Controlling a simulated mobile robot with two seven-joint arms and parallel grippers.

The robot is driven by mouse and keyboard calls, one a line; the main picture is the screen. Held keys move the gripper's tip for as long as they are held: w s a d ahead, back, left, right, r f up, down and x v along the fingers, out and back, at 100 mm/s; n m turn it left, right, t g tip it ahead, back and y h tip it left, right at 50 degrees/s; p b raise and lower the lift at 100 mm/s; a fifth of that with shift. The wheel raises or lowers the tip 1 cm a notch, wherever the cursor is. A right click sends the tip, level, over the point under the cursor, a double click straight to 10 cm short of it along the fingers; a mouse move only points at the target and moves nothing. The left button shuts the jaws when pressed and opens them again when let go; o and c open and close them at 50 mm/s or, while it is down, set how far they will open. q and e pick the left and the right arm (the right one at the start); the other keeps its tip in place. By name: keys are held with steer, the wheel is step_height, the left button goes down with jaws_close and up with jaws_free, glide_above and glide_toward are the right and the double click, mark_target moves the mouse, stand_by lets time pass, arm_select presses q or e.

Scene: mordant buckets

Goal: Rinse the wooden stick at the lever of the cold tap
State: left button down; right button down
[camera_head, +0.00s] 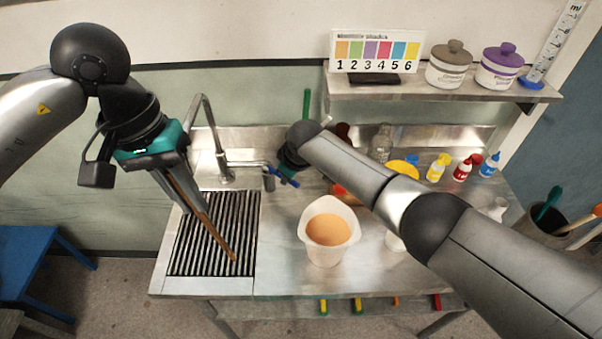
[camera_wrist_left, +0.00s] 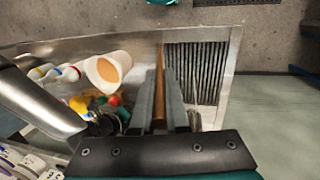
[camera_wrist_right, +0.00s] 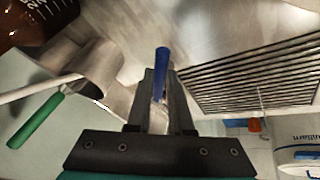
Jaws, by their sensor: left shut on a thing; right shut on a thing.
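My left gripper (camera_head: 190,197) is shut on the brown wooden stick (camera_head: 218,236), which slants down over the ribbed drain grid (camera_head: 250,215). The stick also shows between the fingers in the left wrist view (camera_wrist_left: 159,78). I cannot tell whether its lower end touches the grid. The tap (camera_head: 224,150) has a tall bent spout, whose end is near my left gripper; no water is visible. My right gripper (camera_head: 285,172) is shut on the blue lever (camera_wrist_right: 161,62) of the cold tap. My right forearm hides part of the counter.
A white jug (camera_head: 314,254) of orange liquid stands on the counter right of the grid. Several small bottles (camera_head: 462,170) stand at the back right. A shelf (camera_head: 430,92) holds two lidded jars and a numbered colour card. A blue stool (camera_head: 40,262) is at the left.

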stand_by(0.4)
steer(key=c, duration=0.8)
jaws_free()
arm_select(q)
steer(key=shift+r, duration=0.25)
arm_select(e)
steer(key=shift+s+r, duration=0.15)
steer(key=shift+r, duration=0.25)
arm_select(q)
steer(key=shift+r+p, duration=0.95)
steer(key=shift+p, duration=0.25)
arm_select(e)
steer(key=v, duration=1.1)
steer(key=shift+s, duration=0.1)
